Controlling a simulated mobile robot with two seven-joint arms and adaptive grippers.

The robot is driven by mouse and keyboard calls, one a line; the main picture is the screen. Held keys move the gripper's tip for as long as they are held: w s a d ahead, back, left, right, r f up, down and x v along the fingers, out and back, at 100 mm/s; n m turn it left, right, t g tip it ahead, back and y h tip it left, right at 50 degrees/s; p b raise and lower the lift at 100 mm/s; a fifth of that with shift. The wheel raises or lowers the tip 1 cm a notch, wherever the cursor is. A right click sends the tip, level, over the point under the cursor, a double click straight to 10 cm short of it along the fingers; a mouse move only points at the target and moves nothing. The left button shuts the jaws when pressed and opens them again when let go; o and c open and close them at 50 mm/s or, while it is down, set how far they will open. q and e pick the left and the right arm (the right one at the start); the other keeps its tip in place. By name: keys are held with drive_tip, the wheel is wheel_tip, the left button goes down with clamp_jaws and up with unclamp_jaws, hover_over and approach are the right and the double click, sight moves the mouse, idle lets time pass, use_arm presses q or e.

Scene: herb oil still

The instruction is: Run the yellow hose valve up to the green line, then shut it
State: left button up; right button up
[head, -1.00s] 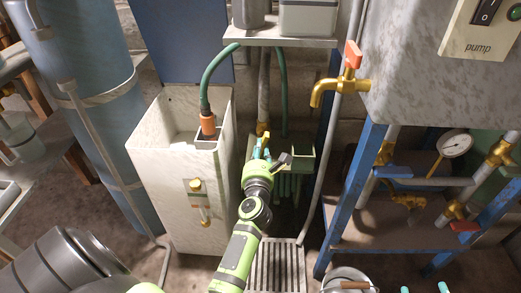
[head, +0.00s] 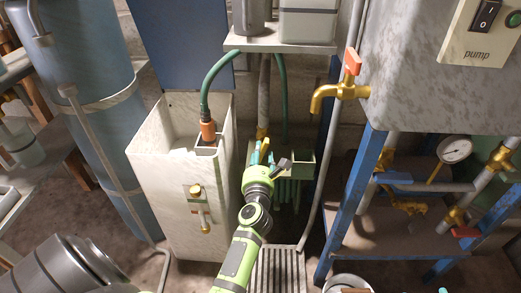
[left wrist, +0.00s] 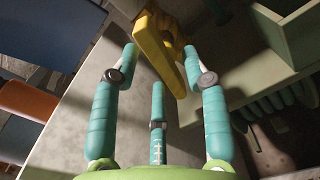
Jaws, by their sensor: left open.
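The yellow hose valve shows as a yellow lever (left wrist: 155,52) between the tips of my left gripper (left wrist: 166,72) in the left wrist view. In the head view, a bit of yellow (head: 262,132) shows just beyond my left gripper (head: 262,154), at the pipe beside the white tank. The three teal fingers are spread around the lever, apart from each other. I cannot tell whether any finger touches it. A sight tube (head: 201,212) with yellow fittings is on the white tank's front; I cannot make out a green line. Only a teal tip of my right gripper (head: 442,290) shows at the bottom edge.
A green hose (head: 212,75) runs into the white tank (head: 160,170) through an orange fitting (head: 208,130). A brass tap (head: 340,92) with a red handle and a blue stand (head: 350,200) are to the right. A slatted grate (head: 278,270) lies below.

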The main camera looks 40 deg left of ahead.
use_arm(q)
wheel_tip(320, 180, up, 10)
idle(0.5)
drive_tip(key=shift+f, duration=0.1)
idle(0.4)
